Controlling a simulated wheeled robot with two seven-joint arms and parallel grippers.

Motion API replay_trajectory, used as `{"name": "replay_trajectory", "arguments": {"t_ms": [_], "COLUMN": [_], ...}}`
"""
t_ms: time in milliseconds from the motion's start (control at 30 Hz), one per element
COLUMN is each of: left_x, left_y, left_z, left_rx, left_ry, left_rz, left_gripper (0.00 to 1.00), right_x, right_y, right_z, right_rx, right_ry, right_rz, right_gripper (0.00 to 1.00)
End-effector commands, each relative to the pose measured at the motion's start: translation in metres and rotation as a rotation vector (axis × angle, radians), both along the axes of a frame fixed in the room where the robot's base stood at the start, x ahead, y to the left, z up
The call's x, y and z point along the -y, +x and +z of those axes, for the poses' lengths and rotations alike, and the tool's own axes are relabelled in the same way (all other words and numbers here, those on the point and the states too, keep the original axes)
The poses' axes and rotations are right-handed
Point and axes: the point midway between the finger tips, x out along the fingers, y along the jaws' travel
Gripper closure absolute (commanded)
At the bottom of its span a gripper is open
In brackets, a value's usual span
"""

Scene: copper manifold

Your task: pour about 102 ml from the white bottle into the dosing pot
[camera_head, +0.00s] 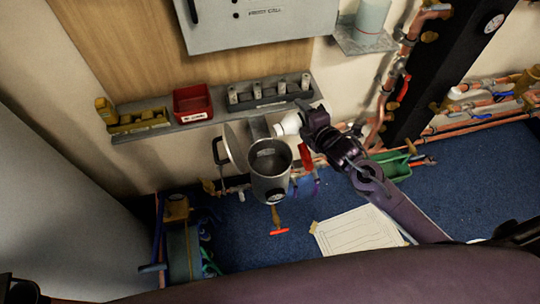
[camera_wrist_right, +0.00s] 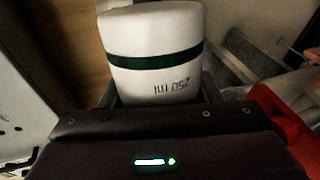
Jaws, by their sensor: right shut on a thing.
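The white bottle (camera_head: 290,124) is in my right gripper (camera_head: 306,120), which is shut on it. The bottle lies tilted, its narrow end pointing left, just above and to the right of the dosing pot's mouth. In the right wrist view the bottle (camera_wrist_right: 150,35) shows a dark green band and "250 ml" lettering upside down. The dosing pot (camera_head: 270,188) is a grey metal cylinder with an open top, a gauge on its front and its round lid (camera_head: 235,150) swung open to the left. I cannot make out any liquid stream.
A wall shelf (camera_head: 220,113) behind the pot holds a red bin (camera_head: 193,103), yellow fittings and several small grey pieces. A red-handled valve (camera_head: 279,232) hangs below the pot. A green tray (camera_head: 393,166) and white sheet (camera_head: 357,232) lie at right on blue flooring.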

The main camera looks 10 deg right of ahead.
Motion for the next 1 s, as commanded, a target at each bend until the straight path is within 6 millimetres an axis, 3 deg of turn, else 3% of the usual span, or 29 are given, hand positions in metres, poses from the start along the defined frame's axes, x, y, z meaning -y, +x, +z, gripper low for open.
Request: {"name": "replay_trajectory", "arguments": {"t_ms": [1000], "left_x": [0.001], "left_y": [0.000], "left_z": [-0.001], "left_rx": [0.000], "left_ry": [-0.001], "left_rz": [0.000], "left_gripper": [0.64], "right_x": [0.011], "right_y": [0.008], "right_z": [0.000], "right_rx": [0.022], "right_ry": [-0.083], "right_rz": [-0.001], "right_gripper": [0.70]}}
